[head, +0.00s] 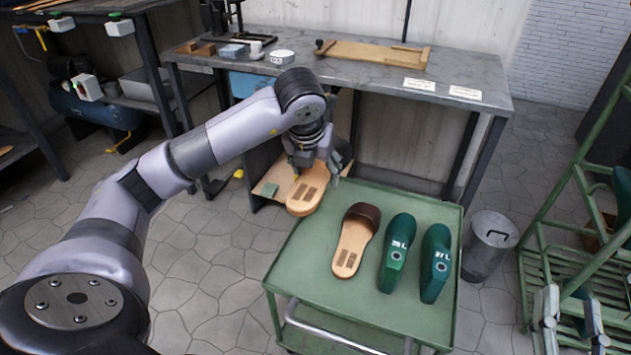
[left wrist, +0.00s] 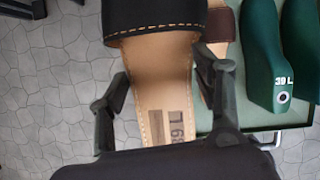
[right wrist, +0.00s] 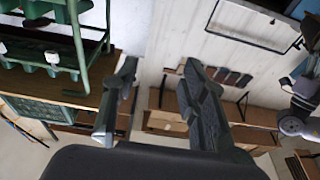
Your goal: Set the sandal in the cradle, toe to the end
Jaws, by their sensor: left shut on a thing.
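My left gripper (head: 318,168) is shut on a tan-soled sandal (head: 306,196), held above the far left corner of the cart. In the left wrist view the fingers (left wrist: 160,85) grip the sole's sides, with the black strap (left wrist: 150,18) beyond them and a "39 L" mark on the sole. The gripper hides the strap in the head view. A long wooden board with raised ends (head: 375,53), likely the cradle, lies on the grey workbench. My right gripper (head: 570,315) is open and empty at the lower right; its spread fingers show in the right wrist view (right wrist: 158,80).
The green cart (head: 300,262) carries a brown-strapped sandal (head: 352,248) and two green lasts (head: 396,255). The workbench (head: 360,75) also holds a white tape roll (head: 281,57) and two labels. A bin (head: 490,245) and green rack (head: 570,180) stand right.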

